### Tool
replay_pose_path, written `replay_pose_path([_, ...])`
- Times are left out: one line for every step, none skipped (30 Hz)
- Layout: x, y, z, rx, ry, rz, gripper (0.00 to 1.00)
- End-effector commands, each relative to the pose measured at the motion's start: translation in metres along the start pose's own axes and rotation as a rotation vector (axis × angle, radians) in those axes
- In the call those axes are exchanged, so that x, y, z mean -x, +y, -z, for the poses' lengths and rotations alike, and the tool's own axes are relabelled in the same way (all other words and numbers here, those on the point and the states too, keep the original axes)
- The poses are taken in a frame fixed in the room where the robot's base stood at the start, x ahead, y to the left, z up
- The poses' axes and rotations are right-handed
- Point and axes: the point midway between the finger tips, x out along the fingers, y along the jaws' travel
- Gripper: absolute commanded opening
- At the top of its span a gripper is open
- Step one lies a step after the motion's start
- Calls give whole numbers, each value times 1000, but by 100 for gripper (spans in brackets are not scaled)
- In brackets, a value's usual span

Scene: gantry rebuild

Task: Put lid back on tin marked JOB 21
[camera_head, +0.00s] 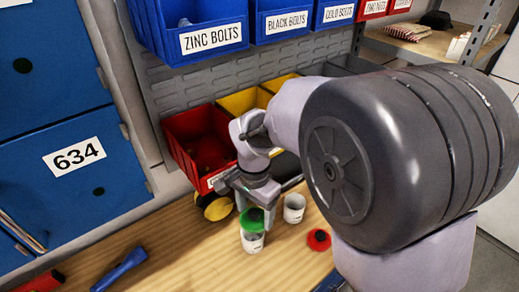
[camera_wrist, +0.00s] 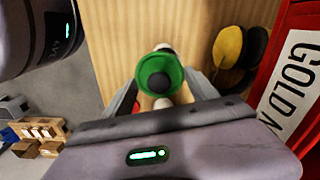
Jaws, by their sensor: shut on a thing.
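My gripper (camera_head: 246,200) is shut on a green lid (camera_head: 251,217) with a dark round knob or centre. The lid also shows between the fingers in the wrist view (camera_wrist: 173,65). A white tin (camera_head: 253,243) stands on the bench directly below the lid in the head view. I cannot tell whether lid and tin touch. A second white tin (camera_head: 294,209) stands open to the right. A red lid (camera_head: 318,239) with a dark centre lies on the bench right of the tins. No JOB marking is readable on either tin.
Yellow (camera_wrist: 228,47) and black (camera_wrist: 255,45) discs are close to the red bin (camera_head: 200,140) behind. A blue-handled tool (camera_head: 122,268) lies at the front left of the wooden bench (camera_head: 190,262). Bare bench lies between that tool and the tins. Labelled blue bins hang above.

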Motion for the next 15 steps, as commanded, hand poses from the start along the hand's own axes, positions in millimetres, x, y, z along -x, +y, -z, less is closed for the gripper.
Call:
replay_pose_path([4, -6, 3, 1, -1, -1, 30])
replay_pose_path([2, -8, 4, 1, -1, -1, 30])
replay_pose_path([1, -11, 5, 1, 0, 0, 30])
replay_pose_path([-1, -11, 6, 1, 0, 0, 30])
replay_pose_path([-3, -12, 6, 1, 0, 0, 30])
replay_pose_path([-6, -12, 6, 1, 0, 0, 30])
replay_pose_path([-8, -11, 6, 1, 0, 0, 30])
replay_pose_path([-10, -11, 6, 1, 0, 0, 30])
replay_pose_path([-14, -11, 6, 1, 0, 0, 30])
replay_pose_path([-18, -11, 6, 1, 0, 0, 30])
replay_pose_path([-21, -11, 6, 1, 0, 0, 30])
replay_pose_path([-26, -11, 6, 0, 0, -1, 30])
replay_pose_path([-30, -11, 5, 0, 0, -1, 30])
replay_pose_path([-34, -11, 5, 0, -1, -1, 30])
replay_pose_path([-40, -11, 5, 0, 0, -1, 30])
